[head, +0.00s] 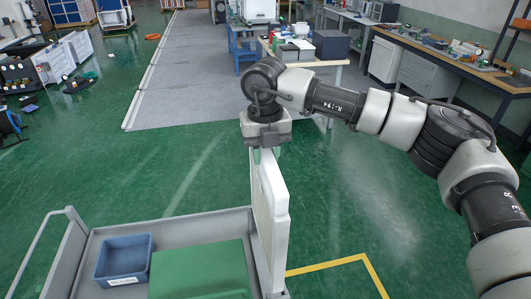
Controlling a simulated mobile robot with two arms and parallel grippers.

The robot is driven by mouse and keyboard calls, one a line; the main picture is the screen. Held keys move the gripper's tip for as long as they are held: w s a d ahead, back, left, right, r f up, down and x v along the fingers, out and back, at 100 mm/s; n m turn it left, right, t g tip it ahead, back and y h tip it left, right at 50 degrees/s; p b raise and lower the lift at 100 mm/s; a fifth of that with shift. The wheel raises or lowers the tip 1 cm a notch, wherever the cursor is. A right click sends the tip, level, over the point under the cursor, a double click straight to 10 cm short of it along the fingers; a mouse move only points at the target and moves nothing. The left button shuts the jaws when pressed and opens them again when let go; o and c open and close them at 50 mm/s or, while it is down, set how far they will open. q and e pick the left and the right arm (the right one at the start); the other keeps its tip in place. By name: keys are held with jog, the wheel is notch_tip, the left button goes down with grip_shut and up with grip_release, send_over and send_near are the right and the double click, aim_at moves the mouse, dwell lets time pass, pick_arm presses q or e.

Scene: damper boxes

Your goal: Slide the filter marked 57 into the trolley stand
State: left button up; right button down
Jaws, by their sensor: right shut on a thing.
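A white flat panel, the filter (271,200), stands upright on edge at the lower middle of the head view. Its marking cannot be read from here. My right gripper (266,152) is above it, pointing down and shut on its top edge. The grey trolley (190,231) is at the bottom left. The filter is at the trolley's right side, and its lower part reaches down to the trolley's edge. I cannot tell whether it sits in a slot of the stand there. My left gripper is not in view.
On the trolley are a blue bin (124,260) with a label and a green surface (200,271). A yellow line (330,264) marks the floor to the right. Workbenches (445,60) stand at the back right. The green floor around the trolley is clear.

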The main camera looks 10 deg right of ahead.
aim_at(265, 178)
dwell(0.3)
jog(key=shift+f+b, duration=1.4)
jog(key=shift+b, duration=0.05)
jog(key=shift+f, duration=0.1)
jog(key=shift+f+b, duration=1.8)
jog(key=shift+f, duration=0.35)
jog(key=shift+f+b, duration=2.05)
jog(key=shift+f, duration=0.6)
